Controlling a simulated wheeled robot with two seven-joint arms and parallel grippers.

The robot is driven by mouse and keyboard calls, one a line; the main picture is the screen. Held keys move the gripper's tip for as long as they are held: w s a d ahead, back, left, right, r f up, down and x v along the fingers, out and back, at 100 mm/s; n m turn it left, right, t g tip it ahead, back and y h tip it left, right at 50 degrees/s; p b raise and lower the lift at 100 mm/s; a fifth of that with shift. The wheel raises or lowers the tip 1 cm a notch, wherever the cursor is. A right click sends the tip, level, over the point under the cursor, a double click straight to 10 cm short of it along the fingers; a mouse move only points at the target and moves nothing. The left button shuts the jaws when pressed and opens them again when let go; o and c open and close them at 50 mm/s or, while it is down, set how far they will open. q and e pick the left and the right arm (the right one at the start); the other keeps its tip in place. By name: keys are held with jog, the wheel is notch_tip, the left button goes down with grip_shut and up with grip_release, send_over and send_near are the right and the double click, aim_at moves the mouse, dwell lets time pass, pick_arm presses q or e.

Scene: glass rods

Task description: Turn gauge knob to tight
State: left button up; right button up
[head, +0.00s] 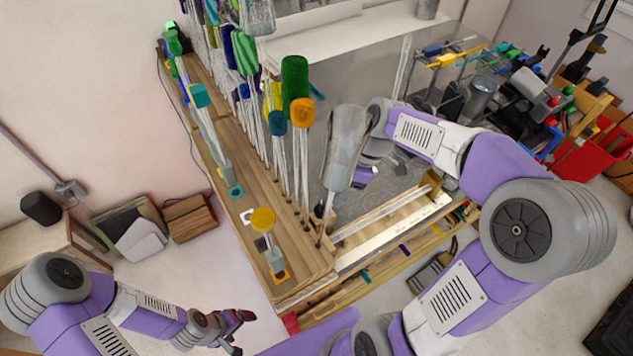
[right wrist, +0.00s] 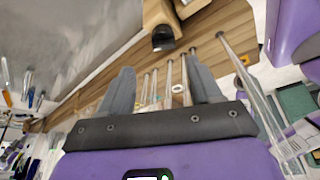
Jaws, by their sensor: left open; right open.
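I cannot tell for sure which part is the gauge knob. A yellow round knob (head: 263,220) stands on a clear stem at the front end of the wooden bench. In the right wrist view a black round cap (right wrist: 163,38) sits on the end of a wooden piece, beyond the fingers. My left gripper (head: 240,332) is low at the bottom, open and empty, apart from the bench. My right gripper (right wrist: 160,90) is open, with several glass rods showing between and beyond its grey fingers; contact cannot be told. In the head view it is largely hidden near a large clear glass piece (head: 346,145).
The long wooden bench (head: 250,203) carries several upright glass rods with coloured tops, including an orange one (head: 302,112) and a green one (head: 295,80). A wooden tray (head: 395,225) with rods is at the right.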

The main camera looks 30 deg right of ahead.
aim_at(323, 205)
pick_arm(q)
jog(key=shift+s+r, duration=0.15)
jog(key=shift+s, duration=0.2)
pick_arm(e)
jog(key=x, duration=0.7)
jog(key=shift+s, duration=0.35)
jog(key=shift+c, duration=0.3)
jog(key=c, duration=1)
jog(key=shift+w+n+g+b, duration=0.2)
jog(key=shift+n+g+b, duration=0.2)
jog(key=shift+n+b, duration=0.6)
pick_arm(q)
jog(key=shift+f+b, duration=0.35)
jog(key=shift+f, duration=1.1)
pick_arm(e)
jog(key=shift+w+n+g+y, duration=0.15)
jog(key=shift+n+g, duration=0.2)
jog(key=shift+n, duration=0.6)
jog(key=shift+n+g+y, duration=0.15)
jog(key=shift+n+g, duration=0.2)
jog(key=shift+n, duration=0.6)
jog(key=shift+r, duration=0.1)
